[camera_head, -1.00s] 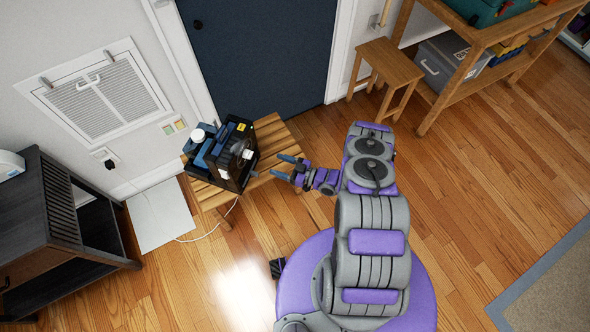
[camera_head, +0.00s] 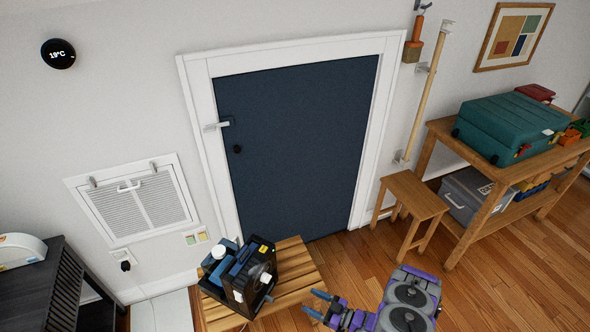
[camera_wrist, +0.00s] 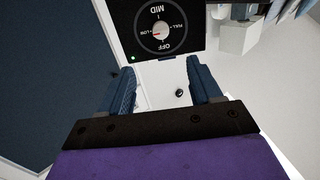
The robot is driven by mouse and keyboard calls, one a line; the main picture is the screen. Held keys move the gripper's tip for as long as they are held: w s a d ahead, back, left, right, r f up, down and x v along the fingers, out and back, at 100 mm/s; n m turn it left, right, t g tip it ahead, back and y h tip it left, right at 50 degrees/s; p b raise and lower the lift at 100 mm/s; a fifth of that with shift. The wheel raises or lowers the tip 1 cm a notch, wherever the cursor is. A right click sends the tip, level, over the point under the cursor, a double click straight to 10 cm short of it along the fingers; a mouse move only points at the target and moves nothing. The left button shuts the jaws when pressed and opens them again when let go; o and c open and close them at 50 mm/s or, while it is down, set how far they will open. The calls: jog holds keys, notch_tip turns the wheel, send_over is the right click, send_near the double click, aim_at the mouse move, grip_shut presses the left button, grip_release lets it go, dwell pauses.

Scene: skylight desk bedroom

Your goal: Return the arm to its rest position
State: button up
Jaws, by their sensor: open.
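My gripper (camera_head: 316,304) is at the bottom of the head view, at the right side of a small slatted wooden bench. Its two blue fingers point left and are apart, with nothing between them. In the wrist view the open fingers of my gripper (camera_wrist: 160,88) flank a bare gap. My purple and grey arm shows at the bottom of the head view; its lower part is out of frame. A black device (camera_head: 250,284) stands on the bench (camera_head: 297,271), left of my gripper. In the wrist view the device's dial face (camera_wrist: 160,30) lies just beyond the fingertips.
A dark blue door (camera_head: 300,150) is behind the bench. A stool (camera_head: 412,205) and a wooden workbench (camera_head: 452,135) with a teal case (camera_head: 512,125) stand right. A dark cabinet (camera_head: 40,285) stands left. Open wooden floor (camera_head: 510,290) lies at the lower right.

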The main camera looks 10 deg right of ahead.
jog(key=w+d+r+h, duration=0.3)
jog(key=w+r+h, duration=0.15)
jog(key=w, duration=0.45)
jog(key=w+d+r+h, duration=0.35)
jog(key=w+r, duration=0.25)
jog(key=w, duration=0.3)
jog(key=d+r+m+g+h, duration=0.1)
jog(key=d+r+m+h, duration=0.15)
jog(key=r, duration=0.65)
jog(key=d+r+m+g+h, duration=0.1)
jog(key=d+r+m+h, duration=0.2)
jog(key=r, duration=0.5)
jog(key=s+a+r+m+g+h, duration=0.1)
jog(key=s+r+g+h, duration=0.1)
jog(key=s+r, duration=0.55)
jog(key=s+r+m+g+h, duration=0.2)
jog(key=s+r, duration=0.3)
jog(key=s, duration=0.5)
jog(key=s+a+r+m+g, duration=0.1)
jog(key=s+a+r+g, duration=0.1)
jog(key=s, duration=0.8)
jog(key=s+a+r+g+y, duration=0.1)
jog(key=s+a+r+g, duration=0.1)
jog(key=s, duration=0.8)
jog(key=s+a+r+m+g+y, duration=0.1)
jog(key=s+a+r, duration=0.2)
jog(key=s, duration=0.8)
jog(key=shift+a+r+m+g, duration=0.25)
jog(key=shift+a+m+g, duration=0.15)
jog(key=shift+a, duration=0.75)
